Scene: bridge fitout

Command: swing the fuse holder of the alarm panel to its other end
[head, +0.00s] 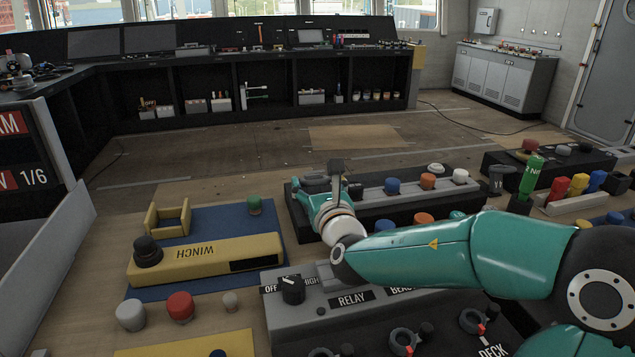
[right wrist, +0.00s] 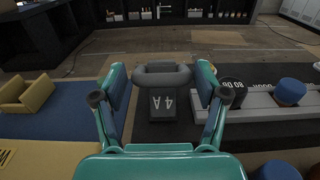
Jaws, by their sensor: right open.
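The alarm panel (head: 375,195) is a black base with a grey strip bearing blue, orange and white knobs, right of the blue mat. At its left end stands a dark grey fuse holder (right wrist: 162,107) with a rounded grip bar on top and an upside-down "4A" mark. In the head view the fuse holder (head: 315,184) is partly hidden by my gripper. My right gripper (head: 328,186) is open above the panel's left end. In the right wrist view its fingers (right wrist: 161,70) stand either side of the holder's grip, with gaps showing. My left gripper is not in view.
A yellow winch block (head: 205,259) lies on the blue mat (head: 222,218) to the left. A grey relay panel (head: 335,309) with a black knob lies in front, under my right arm. Coloured knobs and a green marker (head: 531,176) stand at the right.

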